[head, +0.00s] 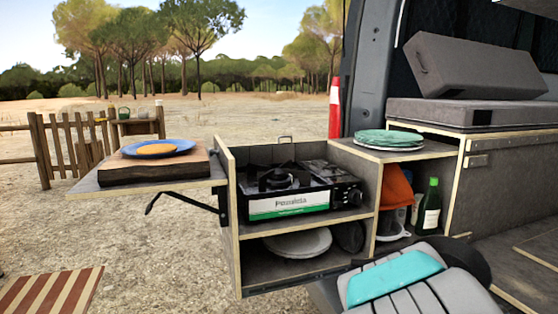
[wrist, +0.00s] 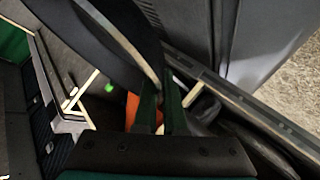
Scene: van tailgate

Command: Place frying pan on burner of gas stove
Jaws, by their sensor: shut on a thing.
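The gas stove (head: 290,200), a black box with a white and green front label, stands on the upper shelf of the kitchen unit. Its burner (head: 278,178) shows bare on the left, with no pan on it. In the wrist view, my gripper (wrist: 161,108) is shut on a dark curved piece that looks like the frying pan (wrist: 105,35). Its large black edge crosses the upper left, and which part is gripped is unclear. In the head view, my arm hides the gripper. A dark rounded shape (head: 477,262) behind the arm may be the pan.
A side shelf left of the stove holds a wooden board (head: 152,172) and blue plate (head: 160,147). Stacked plates (head: 390,138) stand right, above a cubby with an orange item (head: 397,188) and green bottle (head: 430,205). White plates (head: 297,242) lie below the stove.

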